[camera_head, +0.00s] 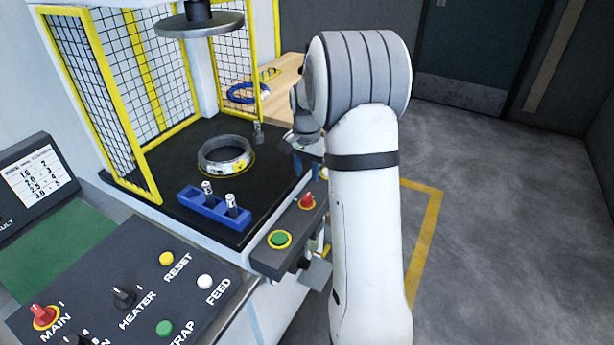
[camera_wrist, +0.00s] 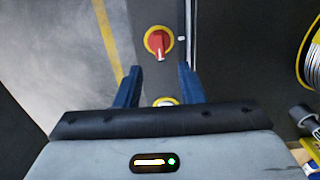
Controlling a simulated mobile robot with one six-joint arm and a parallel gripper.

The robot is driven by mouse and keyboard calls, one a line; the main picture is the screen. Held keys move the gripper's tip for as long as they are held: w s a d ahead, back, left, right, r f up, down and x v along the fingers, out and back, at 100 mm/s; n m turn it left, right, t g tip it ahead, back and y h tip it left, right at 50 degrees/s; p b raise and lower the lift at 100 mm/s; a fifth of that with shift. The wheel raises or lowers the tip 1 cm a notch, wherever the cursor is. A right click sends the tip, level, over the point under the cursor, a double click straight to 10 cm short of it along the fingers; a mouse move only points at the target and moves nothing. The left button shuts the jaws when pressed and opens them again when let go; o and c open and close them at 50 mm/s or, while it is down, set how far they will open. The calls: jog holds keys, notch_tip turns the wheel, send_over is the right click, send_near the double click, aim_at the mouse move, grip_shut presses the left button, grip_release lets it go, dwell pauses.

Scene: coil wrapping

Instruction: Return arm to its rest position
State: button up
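My white arm rises through the middle of the head view and bends at a grey joint. Its end reaches to the left, over the front right edge of the machine, and is mostly hidden behind the arm. In the wrist view my gripper (camera_wrist: 160,82) has its two dark blue fingers spread apart with nothing between them. The fingers point over the machine's front panel. A red knob on a yellow plate (camera_wrist: 158,42) lies just beyond the fingertips. A pale button with a yellow ring (camera_wrist: 166,101) shows below, between the fingers. I cannot tell the height above it.
A metal ring (camera_head: 226,155) sits on the black machine table, with a blue holder (camera_head: 215,206) in front. A yellow mesh guard (camera_head: 110,95) and a raised press disc (camera_head: 199,25) stand near. A control panel (camera_head: 130,290) is at lower left. The floor at right is clear.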

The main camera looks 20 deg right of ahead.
dwell(0.4)
jog(key=s+a+r+n+t, duration=0.1)
jog(key=s+a+r+n, duration=0.2)
jog(key=s, duration=0.6)
jog(key=s+a+r+n+p, duration=0.1)
jog(key=s+a+r+n, duration=0.2)
jog(key=s+a, duration=0.3)
jog(key=s+a+r+n+t, duration=0.1)
jog(key=s+a+r+n, duration=0.3)
jog(key=s, duration=0.7)
jog(key=shift+s+a+n+t+p, duration=0.3)
jog(key=shift+s+a+p, duration=0.05)
jog(key=shift+s+p, duration=0.05)
